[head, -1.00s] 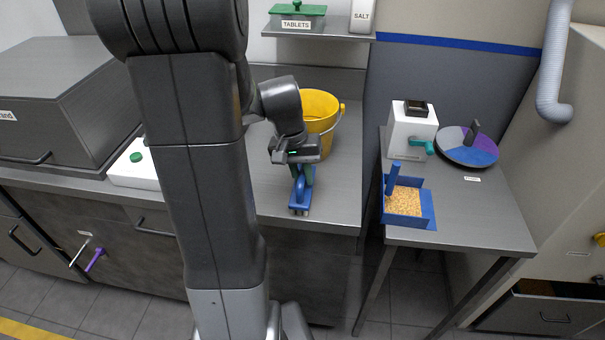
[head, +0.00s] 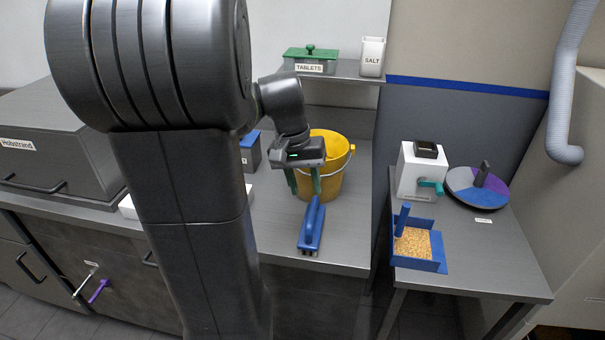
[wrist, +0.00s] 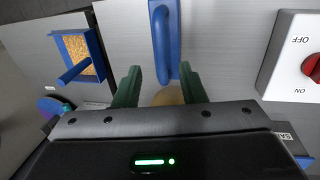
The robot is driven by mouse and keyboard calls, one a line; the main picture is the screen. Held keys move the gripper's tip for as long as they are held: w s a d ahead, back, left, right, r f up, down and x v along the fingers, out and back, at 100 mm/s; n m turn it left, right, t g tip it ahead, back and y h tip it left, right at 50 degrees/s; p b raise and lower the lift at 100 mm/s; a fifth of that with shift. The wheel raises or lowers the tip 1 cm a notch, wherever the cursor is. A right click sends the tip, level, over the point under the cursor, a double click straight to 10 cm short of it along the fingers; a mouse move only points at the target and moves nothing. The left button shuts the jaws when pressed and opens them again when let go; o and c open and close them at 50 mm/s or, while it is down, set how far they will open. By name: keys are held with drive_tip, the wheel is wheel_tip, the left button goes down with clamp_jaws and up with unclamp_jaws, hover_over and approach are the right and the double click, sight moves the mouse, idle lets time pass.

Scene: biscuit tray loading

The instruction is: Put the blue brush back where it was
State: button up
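The blue brush (head: 311,228) lies on the grey counter near its front edge, its handle upward, in front of the yellow bucket (head: 329,180). It also shows in the wrist view (wrist: 174,40), pointing away from my gripper. My gripper (head: 304,188) hangs low just behind the brush, beside the bucket. In the wrist view its green fingers (wrist: 160,72) are spread apart, one on either side of the brush's near end, with gaps visible. The brush looks free of the fingers. The bristles are mostly hidden beneath.
Right of a gap, a side table holds a blue tray (head: 427,266) of crumbs with a blue-handled tool, a white machine (head: 408,178) and a turntable (head: 470,202). A shelf with a tablets box (head: 312,68) is above. A white switch box (wrist: 277,72) stands beside my gripper.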

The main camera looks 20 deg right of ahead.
drive_tip(key=shift+w+a+r, duration=0.1)
drive_tip(key=shift+a+r, duration=0.05)
drive_tip(key=shift+r, duration=0.55)
drive_tip(key=shift+w+a+r, duration=0.1)
drive_tip(key=shift+r, duration=0.55)
